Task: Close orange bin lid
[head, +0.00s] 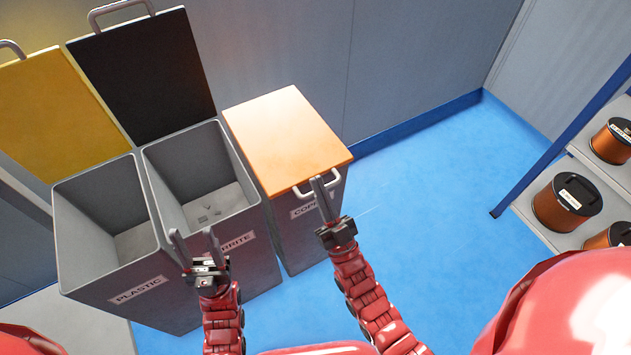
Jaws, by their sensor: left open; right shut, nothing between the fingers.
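The orange lid (287,137) lies flat over the top of the right-hand bin, whose label (303,211) is partly hidden by my arm. A pale handle (330,186) sits at the lid's front edge. My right gripper (318,182) is shut with its fingertips at this handle, overlapping it in the picture; I cannot tell whether they touch. My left gripper (192,232) is open and empty, in front of the middle bin's front edge.
The plastic bin (105,200) and middle bin (190,145) stand open, with a yellow lid (58,115) and black lid (143,75) raised behind them. A shelf with copper spools (567,203) is at right. Blue floor (430,190) between is clear.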

